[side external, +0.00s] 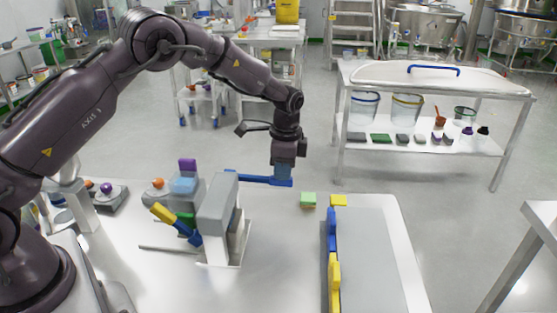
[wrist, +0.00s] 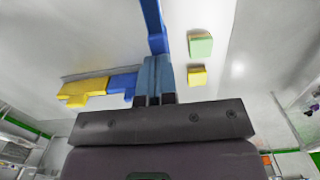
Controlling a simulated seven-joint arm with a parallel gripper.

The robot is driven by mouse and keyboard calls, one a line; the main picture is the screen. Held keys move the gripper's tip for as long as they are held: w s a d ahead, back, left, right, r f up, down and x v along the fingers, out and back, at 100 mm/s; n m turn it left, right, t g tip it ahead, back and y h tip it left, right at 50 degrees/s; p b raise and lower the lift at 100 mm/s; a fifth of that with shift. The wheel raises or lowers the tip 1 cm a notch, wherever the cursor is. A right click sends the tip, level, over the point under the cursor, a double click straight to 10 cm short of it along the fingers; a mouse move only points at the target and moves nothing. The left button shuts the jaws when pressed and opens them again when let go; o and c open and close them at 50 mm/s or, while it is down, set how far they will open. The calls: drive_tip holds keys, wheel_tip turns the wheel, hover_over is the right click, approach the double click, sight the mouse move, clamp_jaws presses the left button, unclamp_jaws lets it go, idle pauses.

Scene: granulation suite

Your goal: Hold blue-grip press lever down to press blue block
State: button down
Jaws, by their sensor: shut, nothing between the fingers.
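The press (side external: 217,215) is a grey upright body on a white base. Its blue lever (side external: 252,179) reaches out to the right, close to level. The lever also shows in the wrist view (wrist: 152,22), running from the top edge to my fingertips. My gripper (side external: 284,182) points down with closed fingers at the lever's outer end; its fingertips (wrist: 156,62) appear to meet the lever from above. Whether they touch is unclear. A light blue block (side external: 184,186) shows left of the press, below a purple block (side external: 187,165). What lies under the press head is hidden.
A green block (side external: 308,198) and a yellow block (side external: 339,200) lie right of my gripper. A grey panel (side external: 370,250) with blue and yellow edge pieces fills the table's right side.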

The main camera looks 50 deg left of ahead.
drive_tip(key=shift+d+f, duration=0.1)
drive_tip(key=shift+f, duration=0.8)
drive_tip(key=shift+d+f, duration=0.15)
drive_tip(key=shift+d, duration=0.05)
idle(1.5)
idle(0.6)
wheel_tip(320, 180, up, 15)
drive_tip(key=w, duration=0.1)
drive_tip(key=shift+w+d, duration=0.15)
drive_tip(key=shift+d, duration=0.1)
idle(0.5)
